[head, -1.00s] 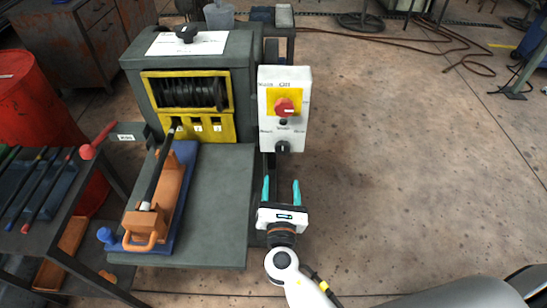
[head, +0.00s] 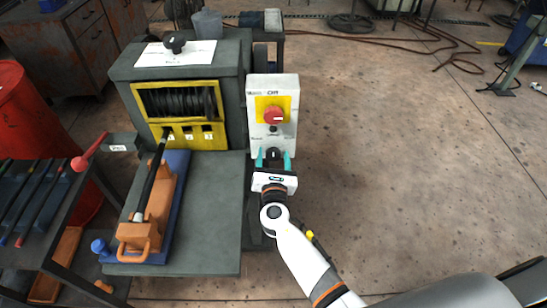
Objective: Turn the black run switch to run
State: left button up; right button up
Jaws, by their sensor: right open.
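The black run switch (head: 274,154) is a small dark knob low on the grey-white control box (head: 259,91), below the red knob (head: 273,114) on its yellow plate. My right gripper (head: 273,158) is open, with its teal fingers on either side of the black switch. Whether the fingers touch it cannot be told. The gripper body hides the bottom of the box. The switch's pointer and most of its lettering are too small to read. My left gripper is not in view.
The green machine with a black coil drum (head: 175,101) and its flat table (head: 213,215) stand left of the box. An orange block with a black rod (head: 147,215) lies on the table. A red-knobbed lever (head: 82,163) sticks out left.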

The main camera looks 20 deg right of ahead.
jog(key=c, duration=1)
jog(key=shift+f+m+b, duration=0.2)
jog(key=shift+m+b, duration=0.45)
jog(key=shift+m, duration=0.05)
jog(key=m+b, duration=0.2)
jog(key=m, duration=0.1)
jog(key=shift+b, duration=0.35)
jog(key=m+b, duration=0.2)
jog(key=m, duration=0.1)
jog(key=shift+d+m+b, duration=0.1)
jog(key=shift+m+b, duration=0.8)
jog(key=shift+m, duration=0.3)
jog(key=o, duration=1)
jog(key=shift+r, duration=0.1)
